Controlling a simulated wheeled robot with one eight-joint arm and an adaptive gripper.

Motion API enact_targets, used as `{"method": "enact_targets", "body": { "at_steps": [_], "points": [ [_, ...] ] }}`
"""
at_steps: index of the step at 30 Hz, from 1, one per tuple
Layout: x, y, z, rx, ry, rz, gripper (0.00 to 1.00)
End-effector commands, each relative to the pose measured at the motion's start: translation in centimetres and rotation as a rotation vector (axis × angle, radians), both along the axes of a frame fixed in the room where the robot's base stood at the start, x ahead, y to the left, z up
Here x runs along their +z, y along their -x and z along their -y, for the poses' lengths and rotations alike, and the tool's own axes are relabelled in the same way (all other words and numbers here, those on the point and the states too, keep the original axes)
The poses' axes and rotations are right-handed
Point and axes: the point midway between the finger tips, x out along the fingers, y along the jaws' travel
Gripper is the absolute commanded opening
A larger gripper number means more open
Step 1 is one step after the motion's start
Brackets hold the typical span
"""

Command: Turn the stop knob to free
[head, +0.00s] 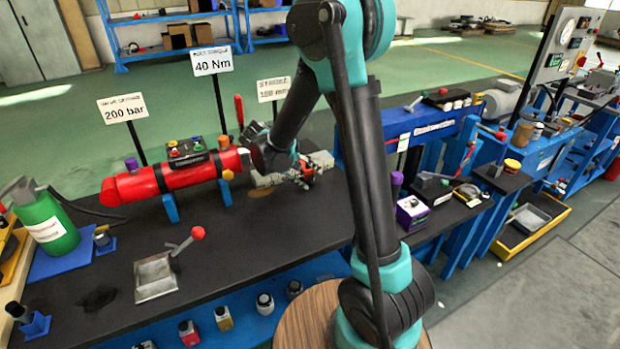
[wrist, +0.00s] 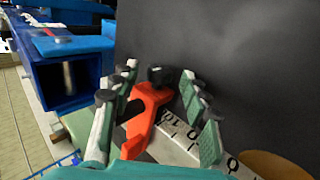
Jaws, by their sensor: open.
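The stop is an orange-red block (wrist: 143,122) on a pale rail with a printed scale (wrist: 178,137), and a small black knob (wrist: 160,75) is at its far end. In the head view the rail (head: 266,181) lies on the black bench top beside the red cylinder, with the orange stop (head: 308,172) partly hidden by my gripper (head: 296,171). In the wrist view my gripper (wrist: 160,92) is open, with its green-and-grey fingers on either side of the stop and knob. Whether a finger touches the knob, and which way the knob is set, I cannot tell.
A red cylinder (head: 170,179) lies on blue supports left of my gripper. Signs read 200 bar (head: 124,109) and 40 Nm (head: 212,62); a third (head: 273,90) is hard to read. A blue beam (head: 430,131) stands to the right. The front bench has a metal tray (head: 155,276).

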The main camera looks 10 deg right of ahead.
Motion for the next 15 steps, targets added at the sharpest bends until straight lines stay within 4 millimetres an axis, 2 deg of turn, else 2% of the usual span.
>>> {"method": "enact_targets", "body": {
  "at_steps": [9, 15],
  "points": [
    [3.5, 1.0, -2.9, 0.002, 0.0, -0.001, 0.46],
    [5.0, 1.4, -4.1, 0.001, 0.0, -0.001, 0.46]
  ]
}}
